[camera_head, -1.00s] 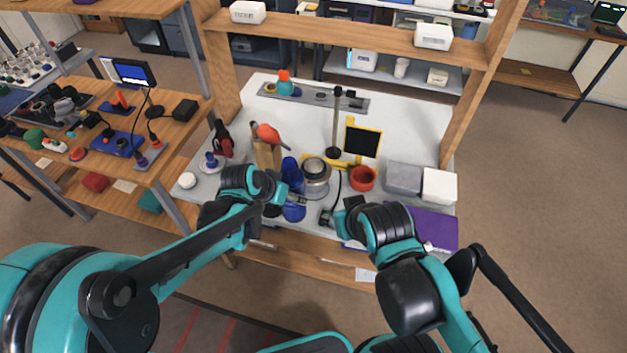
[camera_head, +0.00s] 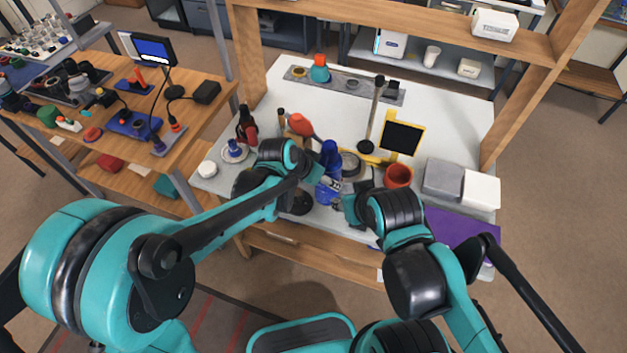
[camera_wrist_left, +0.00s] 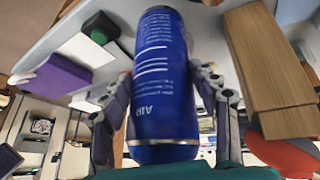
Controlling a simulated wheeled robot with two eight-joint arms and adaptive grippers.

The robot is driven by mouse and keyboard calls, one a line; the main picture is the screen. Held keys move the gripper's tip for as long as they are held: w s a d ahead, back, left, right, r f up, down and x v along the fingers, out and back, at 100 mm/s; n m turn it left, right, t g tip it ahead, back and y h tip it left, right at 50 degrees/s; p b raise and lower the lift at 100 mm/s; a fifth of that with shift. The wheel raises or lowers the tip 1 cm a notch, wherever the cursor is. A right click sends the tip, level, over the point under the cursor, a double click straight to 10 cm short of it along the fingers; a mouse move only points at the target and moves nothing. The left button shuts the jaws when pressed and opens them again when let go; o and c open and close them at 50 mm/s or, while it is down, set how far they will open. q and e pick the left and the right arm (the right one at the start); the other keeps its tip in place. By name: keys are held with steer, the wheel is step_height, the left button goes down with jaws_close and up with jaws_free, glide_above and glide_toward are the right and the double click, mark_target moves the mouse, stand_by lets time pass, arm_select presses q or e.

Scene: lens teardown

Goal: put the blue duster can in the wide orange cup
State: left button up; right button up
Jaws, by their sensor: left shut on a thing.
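The blue duster can (camera_head: 330,157) is upright or nearly so over the front of the white workbench, and it fills the middle of the left wrist view (camera_wrist_left: 162,80), where "AIR" is printed on it. My left gripper (camera_head: 322,178) is shut on the can, with a finger on each side of it in the left wrist view (camera_wrist_left: 166,90). The wide orange cup (camera_head: 398,175) stands on the bench to the right of the can, apart from it. My right gripper (camera_head: 346,207) is low at the bench's front; its fingers are too small to read.
A silver lens (camera_head: 350,163) is just behind the can. A red-orange blower (camera_head: 300,124) is at the left.

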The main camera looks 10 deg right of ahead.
mark_target(320, 186)
arm_select(q)
steer(key=f+b, duration=0.1)
steer(key=f, duration=0.1)
steer(key=f+b, duration=0.2)
steer(key=shift+s, duration=0.2)
steer(key=shift+w+d, duration=0.1)
steer(key=shift+w, duration=0.05)
steer(key=shift+r, duration=0.1)
steer(key=o, duration=1.6)
steer(key=shift+c, duration=0.2)
